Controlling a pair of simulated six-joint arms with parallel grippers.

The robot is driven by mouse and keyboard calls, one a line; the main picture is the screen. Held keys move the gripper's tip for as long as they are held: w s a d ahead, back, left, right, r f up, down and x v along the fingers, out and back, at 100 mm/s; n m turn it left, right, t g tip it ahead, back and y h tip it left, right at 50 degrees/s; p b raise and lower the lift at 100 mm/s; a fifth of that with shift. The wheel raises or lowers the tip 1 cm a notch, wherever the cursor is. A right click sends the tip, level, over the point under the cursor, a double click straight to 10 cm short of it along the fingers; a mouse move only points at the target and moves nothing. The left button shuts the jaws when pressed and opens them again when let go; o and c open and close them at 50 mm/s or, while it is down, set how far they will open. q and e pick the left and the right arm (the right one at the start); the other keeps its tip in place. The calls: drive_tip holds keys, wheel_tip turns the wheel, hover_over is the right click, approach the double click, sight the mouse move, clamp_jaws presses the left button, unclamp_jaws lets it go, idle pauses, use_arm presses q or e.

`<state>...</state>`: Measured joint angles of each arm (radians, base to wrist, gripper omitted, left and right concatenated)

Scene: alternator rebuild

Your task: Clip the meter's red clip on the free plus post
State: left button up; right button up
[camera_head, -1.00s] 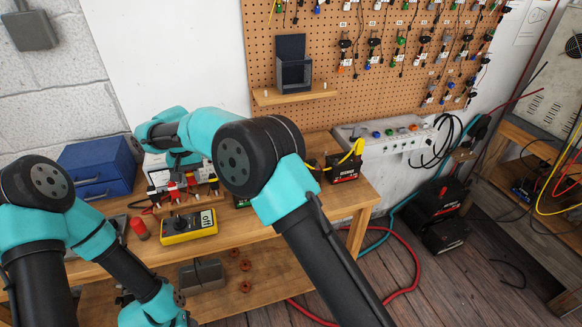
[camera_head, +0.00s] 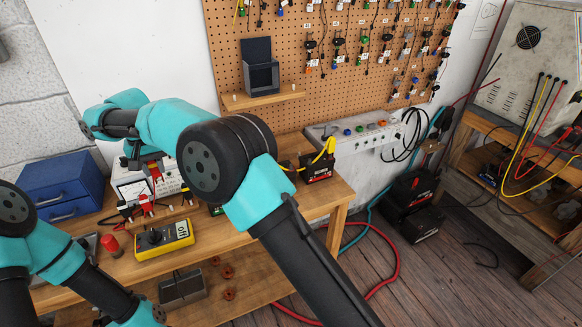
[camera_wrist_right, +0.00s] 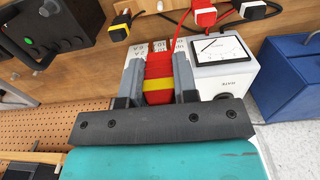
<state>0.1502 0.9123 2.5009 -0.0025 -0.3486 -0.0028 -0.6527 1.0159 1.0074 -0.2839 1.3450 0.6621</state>
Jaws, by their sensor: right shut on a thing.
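My right gripper (camera_head: 153,170) is at the back of the bench, above a short row of red and black clips (camera_head: 146,200). In the right wrist view it is shut on a red clip (camera_wrist_right: 158,72) with a yellow band, held between both fingers. The white meter (camera_wrist_right: 222,55) with a needle dial stands beside the gripper there. It also shows behind the clips in the head view (camera_head: 130,190). I cannot make out the free plus post. My left gripper is not in view.
A yellow multimeter (camera_head: 164,240) and a red cylinder (camera_head: 110,244) lie on the bench in front. A blue drawer box (camera_head: 58,190) stands left. A black battery (camera_head: 318,170) with a yellow clip is at the right end.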

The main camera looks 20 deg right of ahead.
wheel_tip(320, 180, up, 9)
drive_tip(key=shift+r, duration=0.1)
drive_tip(key=shift+d, duration=1.35)
hover_over(291, 165)
wheel_tip(291, 165, down, 10)
drive_tip(key=shift+w+f, duration=0.1)
drive_tip(key=shift+f, duration=0.55)
drive_tip(key=shift+f, duration=1.15)
